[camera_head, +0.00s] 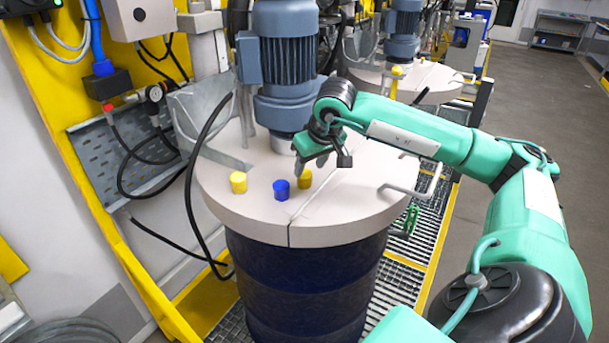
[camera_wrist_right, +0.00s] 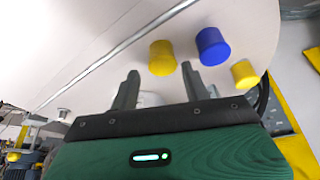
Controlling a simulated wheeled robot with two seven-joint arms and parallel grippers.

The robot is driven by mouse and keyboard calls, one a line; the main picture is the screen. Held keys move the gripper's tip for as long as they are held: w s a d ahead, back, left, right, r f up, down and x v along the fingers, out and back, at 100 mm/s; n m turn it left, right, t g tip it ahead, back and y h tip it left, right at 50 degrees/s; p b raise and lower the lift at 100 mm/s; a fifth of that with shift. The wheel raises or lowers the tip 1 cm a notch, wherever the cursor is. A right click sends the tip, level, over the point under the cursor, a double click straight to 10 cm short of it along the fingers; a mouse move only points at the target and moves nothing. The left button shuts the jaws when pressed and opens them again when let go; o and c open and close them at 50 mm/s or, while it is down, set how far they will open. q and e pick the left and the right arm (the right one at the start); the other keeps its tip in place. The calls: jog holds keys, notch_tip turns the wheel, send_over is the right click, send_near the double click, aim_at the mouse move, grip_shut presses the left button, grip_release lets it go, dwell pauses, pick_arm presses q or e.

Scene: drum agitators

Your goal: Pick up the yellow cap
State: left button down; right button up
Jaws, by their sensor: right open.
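Two yellow caps and a blue cap stand on the pale drum lid. One yellow cap (camera_head: 305,178) is right beside my right gripper (camera_head: 302,165); the other yellow cap (camera_head: 238,182) is to the left. The blue cap (camera_head: 281,190) stands between them. In the right wrist view, my right gripper (camera_wrist_right: 160,72) is open and empty. The near yellow cap (camera_wrist_right: 162,57) appears in line with the gap between its fingers, just past the tips. The blue cap (camera_wrist_right: 212,46) and far yellow cap (camera_wrist_right: 243,73) are right of it. My left gripper is out of view.
A blue-grey motor (camera_head: 286,60) rises from the lid (camera_head: 345,210) close to my gripper. A metal handle (camera_head: 415,182) is on the lid's right. A black cable (camera_head: 190,190) hangs at the left. A second drum lid (camera_head: 430,84) stands behind.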

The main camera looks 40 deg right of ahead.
aim_at(305, 173)
jog(key=p+x, duration=0.2)
jog(key=x, duration=0.1)
jog(key=shift+w+a+f, duration=0.1)
jog(key=shift+w+a, duration=0.05)
jog(key=shift+w+f, duration=0.2)
jog(key=shift+f, duration=0.4)
jog(key=c, duration=0.7)
jog(key=shift+r, duration=0.1)
jog(key=shift+c, duration=0.2)
jog(key=shift+r, duration=0.4)
notch_tip(305, 173, up, 19)
jog(key=b, duration=0.3)
